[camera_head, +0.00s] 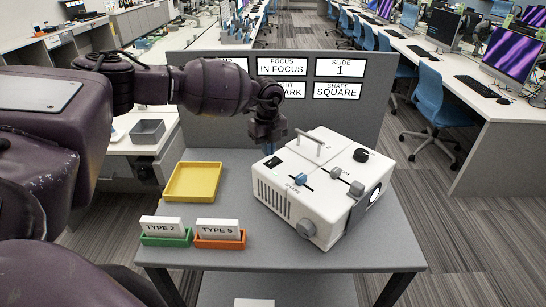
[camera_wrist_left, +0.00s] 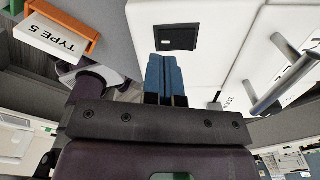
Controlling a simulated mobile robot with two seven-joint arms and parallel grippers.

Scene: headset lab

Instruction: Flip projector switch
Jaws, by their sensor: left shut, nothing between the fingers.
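The white projector (camera_head: 320,195) stands on the grey table. Its black switch (camera_head: 272,162) is on the top face near the back-left corner. In the left wrist view the switch (camera_wrist_left: 176,38) shows as a dark rectangle in a white surface, just beyond the fingertips. My left gripper (camera_head: 268,142) hangs just behind that corner of the projector, pointing down. In the left wrist view its blue fingers (camera_wrist_left: 166,75) are together and empty, apart from the switch. I cannot tell which way the switch is set. My right gripper is not in view.
A yellow tray (camera_head: 168,186) lies left of the projector. A green holder (camera_head: 166,239) and an orange holder (camera_head: 219,243) with labelled cards stand at the front left. A grey panel with status signs (camera_head: 282,67) rises behind. The table's front right is clear.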

